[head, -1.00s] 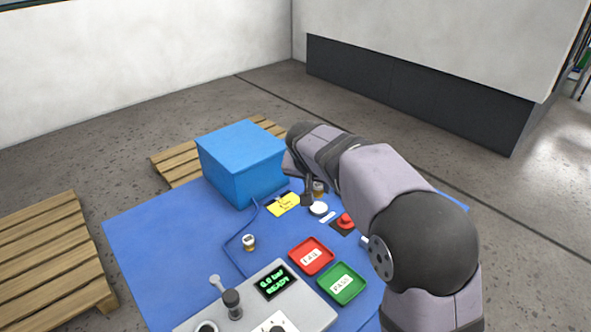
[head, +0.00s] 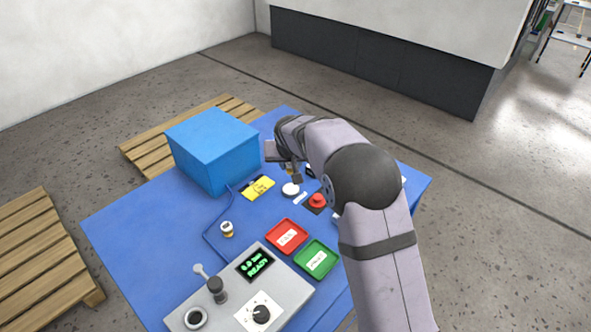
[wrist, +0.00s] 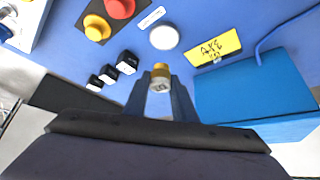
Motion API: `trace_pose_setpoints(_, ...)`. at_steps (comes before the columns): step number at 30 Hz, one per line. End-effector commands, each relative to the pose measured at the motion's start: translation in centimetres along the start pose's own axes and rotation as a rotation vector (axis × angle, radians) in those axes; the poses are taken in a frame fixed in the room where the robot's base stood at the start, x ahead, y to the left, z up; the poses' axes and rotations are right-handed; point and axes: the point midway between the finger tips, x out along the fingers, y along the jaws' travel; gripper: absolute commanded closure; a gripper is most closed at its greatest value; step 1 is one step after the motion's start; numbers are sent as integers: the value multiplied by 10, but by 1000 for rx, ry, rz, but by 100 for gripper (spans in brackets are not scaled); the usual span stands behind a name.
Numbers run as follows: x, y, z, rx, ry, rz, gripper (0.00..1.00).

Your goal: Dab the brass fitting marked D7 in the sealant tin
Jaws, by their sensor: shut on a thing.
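My gripper (wrist: 160,80) is shut on a small brass fitting (wrist: 160,72), held between its fingertips in the wrist view. A pale face with a dark mark shows on the fitting, but I cannot read it. In the head view my gripper (head: 297,178) is over the far part of the blue mat, and its fitting is hidden. A round white-topped thing, likely the sealant tin, (head: 290,189) sits just in front of the gripper; it also shows in the wrist view (wrist: 164,37), apart from the fitting.
A second small fitting (head: 227,229) stands on the mat at left. A blue box (head: 212,150), yellow note (head: 258,188), red button (head: 318,201), red tray (head: 286,237), green tray (head: 316,259) and grey control panel (head: 240,290) surround it. Black blocks (wrist: 128,62) stand beside the gripper.

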Motion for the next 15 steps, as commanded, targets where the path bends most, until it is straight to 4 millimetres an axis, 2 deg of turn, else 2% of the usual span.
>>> trace_pose_setpoints(8,0,0,0,-10,1,-7,94)
trace_pose_setpoints(15,9,0,6,-10,0,-7,94)
